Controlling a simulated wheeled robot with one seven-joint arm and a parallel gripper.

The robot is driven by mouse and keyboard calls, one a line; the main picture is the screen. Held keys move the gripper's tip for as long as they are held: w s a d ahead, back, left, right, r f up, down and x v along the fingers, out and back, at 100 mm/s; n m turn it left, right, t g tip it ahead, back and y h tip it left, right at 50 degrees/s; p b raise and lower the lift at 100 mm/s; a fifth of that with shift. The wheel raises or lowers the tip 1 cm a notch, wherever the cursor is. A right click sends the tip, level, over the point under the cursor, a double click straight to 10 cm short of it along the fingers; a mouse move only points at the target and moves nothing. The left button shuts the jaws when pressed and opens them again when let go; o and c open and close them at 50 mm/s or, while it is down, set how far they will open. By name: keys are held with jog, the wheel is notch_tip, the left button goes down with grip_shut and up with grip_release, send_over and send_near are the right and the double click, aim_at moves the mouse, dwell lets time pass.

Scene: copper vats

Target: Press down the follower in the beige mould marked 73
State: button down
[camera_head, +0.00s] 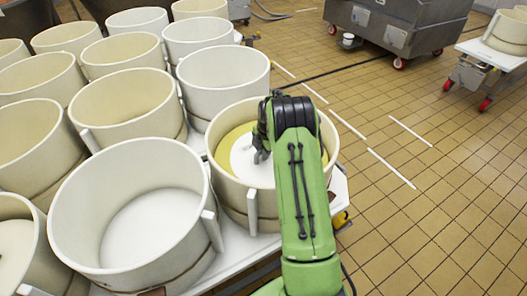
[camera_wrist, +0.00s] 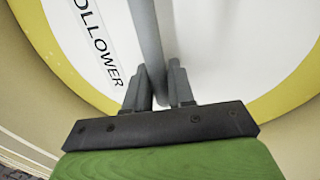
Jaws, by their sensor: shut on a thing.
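A beige mould (camera_head: 232,192) stands at the right front of the group of moulds. Inside it lies a white follower (camera_head: 243,163) with a yellow rim. The wrist view shows the follower's white face (camera_wrist: 225,40) up close, with a label reading "FOLLOWER", partly cut off. No number 73 is readable on the mould. My gripper (camera_head: 262,156) is inside the mould, low over the follower. In the wrist view my gripper (camera_wrist: 160,82) is shut on the follower's grey bar handle (camera_wrist: 147,35). My arm hides the right part of the mould and follower.
Several other beige and white moulds stand close at the left and behind, including a large open one (camera_head: 72,235) directly left. All stand on a white table (camera_head: 240,262). Tiled floor (camera_head: 440,200) lies open at the right. A grey wheeled vat (camera_head: 385,20) stands at the back.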

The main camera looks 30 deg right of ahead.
jog(key=shift+s+a+f, duration=0.1)
jog(key=shift+s+f, duration=0.05)
jog(key=shift+f, duration=0.1)
dwell(0.3)
jog(key=c, duration=0.9)
grip_release()
jog(key=shift+r, duration=0.2)
